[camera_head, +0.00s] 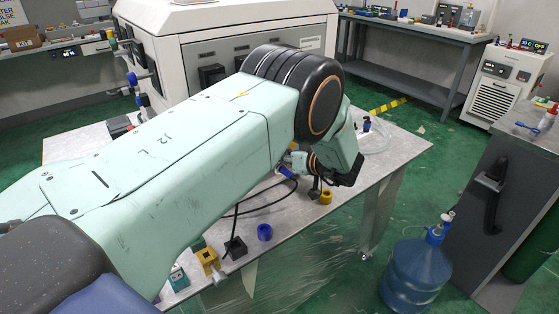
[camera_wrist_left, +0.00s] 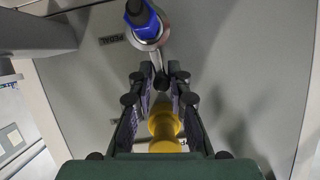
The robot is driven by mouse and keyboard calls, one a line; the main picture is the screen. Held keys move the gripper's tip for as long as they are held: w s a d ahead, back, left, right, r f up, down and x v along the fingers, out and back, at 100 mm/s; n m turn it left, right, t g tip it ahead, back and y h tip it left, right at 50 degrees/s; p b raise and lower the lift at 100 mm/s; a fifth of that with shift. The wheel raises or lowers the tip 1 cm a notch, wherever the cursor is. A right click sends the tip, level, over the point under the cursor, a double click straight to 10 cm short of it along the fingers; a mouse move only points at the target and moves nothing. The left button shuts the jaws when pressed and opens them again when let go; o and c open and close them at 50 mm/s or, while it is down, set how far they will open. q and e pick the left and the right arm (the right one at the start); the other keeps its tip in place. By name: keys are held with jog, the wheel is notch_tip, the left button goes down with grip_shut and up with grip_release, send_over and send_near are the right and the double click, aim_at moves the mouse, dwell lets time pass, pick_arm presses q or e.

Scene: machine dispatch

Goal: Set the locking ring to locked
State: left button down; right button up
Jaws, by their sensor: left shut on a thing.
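In the left wrist view, a blue fitting with a black end (camera_wrist_left: 145,18) sits on a panel, with a silver ring (camera_wrist_left: 147,40) at its base. A narrow metal stem runs down from this ring to between my left fingertips (camera_wrist_left: 162,82). The fingers are closed on this stem, though its gripped end is partly hidden. A yellow cylindrical part (camera_wrist_left: 164,128) shows between the fingers, nearer the palm. In the head view, my left arm crosses the table and hides most of the gripper and fitting. I cannot read the ring's setting. My right gripper is not in view.
A pale worktable (camera_head: 395,148) holds a blue ring (camera_head: 264,232), a yellow ring (camera_head: 326,197), a yellow block (camera_head: 207,259) and black cables. A white machine (camera_head: 190,30) stands behind. A water bottle (camera_head: 415,275) stands on the floor beside a dark cabinet (camera_head: 505,200).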

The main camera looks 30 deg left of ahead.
pick_arm(q)
jog(key=shift+d+f+m+g+b, duration=0.1)
jog(key=shift+f+m+g+b, duration=0.25)
jog(key=shift+m, duration=0.15)
dwell(0.3)
jog(key=c, duration=1.6)
grip_release()
jog(key=shift+c, duration=0.2)
jog(key=o, duration=0.3)
jog(key=shift+w+r, duration=0.1)
jog(key=shift+r, duration=0.2)
jog(key=shift+w, duration=0.1)
jog(key=v, duration=1.2)
jog(key=shift+d, duration=0.1)
